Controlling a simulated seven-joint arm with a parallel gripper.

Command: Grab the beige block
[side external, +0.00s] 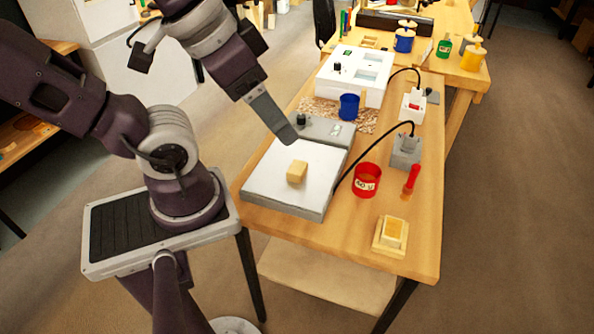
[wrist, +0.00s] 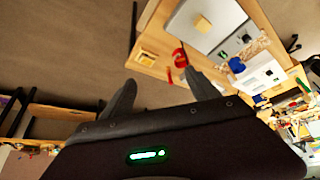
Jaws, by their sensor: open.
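The beige block (side external: 297,172) sits on the white top of a flat hotplate-like device (side external: 270,195) near the front left of the bench. In the wrist view the block (wrist: 203,24) shows small near the top, on the same white plate (wrist: 225,12). My gripper (side external: 290,138) is above and behind the block in the side view, apart from it. In the wrist view its two fingers (wrist: 160,95) are spread wide with nothing between them. One finger hides part of the other in the side view.
On the bench (side external: 420,215) are a red cup (side external: 367,180), a red-handled tool (side external: 411,180), a yellow-topped block on a wooden base (side external: 391,235), a blue cup (side external: 348,107) and a grey box with a black cable (side external: 405,151). A white machine (side external: 345,85) stands farther back.

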